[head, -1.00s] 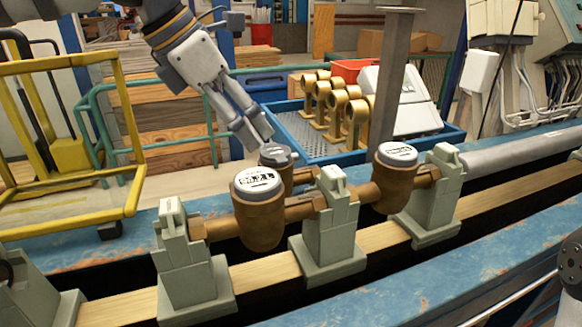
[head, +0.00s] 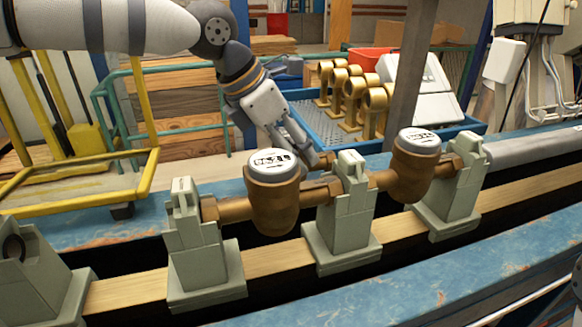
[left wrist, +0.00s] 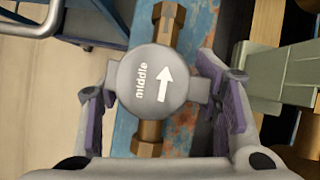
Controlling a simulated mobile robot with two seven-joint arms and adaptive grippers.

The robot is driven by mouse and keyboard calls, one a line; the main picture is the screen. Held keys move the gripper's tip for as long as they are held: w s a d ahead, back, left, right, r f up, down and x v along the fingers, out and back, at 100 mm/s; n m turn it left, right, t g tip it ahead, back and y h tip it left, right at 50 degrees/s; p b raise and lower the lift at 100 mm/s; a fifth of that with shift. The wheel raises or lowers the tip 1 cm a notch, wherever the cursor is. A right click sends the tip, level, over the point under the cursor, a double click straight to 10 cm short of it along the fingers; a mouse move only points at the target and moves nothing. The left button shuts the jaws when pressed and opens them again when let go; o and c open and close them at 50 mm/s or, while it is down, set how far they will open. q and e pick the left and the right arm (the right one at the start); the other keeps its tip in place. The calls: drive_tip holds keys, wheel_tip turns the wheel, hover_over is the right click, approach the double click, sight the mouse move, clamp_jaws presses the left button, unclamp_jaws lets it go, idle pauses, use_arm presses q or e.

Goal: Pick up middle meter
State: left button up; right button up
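The middle meter (left wrist: 153,86) fills the centre of the left wrist view, a round grey cap marked "middle" with an arrow, on a brass pipe. My left gripper (left wrist: 160,95) is open, with one purple-padded finger on each side of the cap and a gap still visible. In the head view, my left gripper (head: 300,155) is behind the front meter (head: 272,195), which hides most of the middle meter. A brass pipe end (head: 317,188) shows beside it. My right gripper is not in view.
A second brown meter (head: 417,165) sits at right on the same front pipe line, held by grey-green stands (head: 343,215). A blue tray (head: 330,130) with gold fittings (head: 350,95) and a grey post (head: 405,75) stand behind. A yellow frame (head: 80,195) is at left.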

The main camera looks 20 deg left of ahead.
use_arm(q)
clamp_jaws()
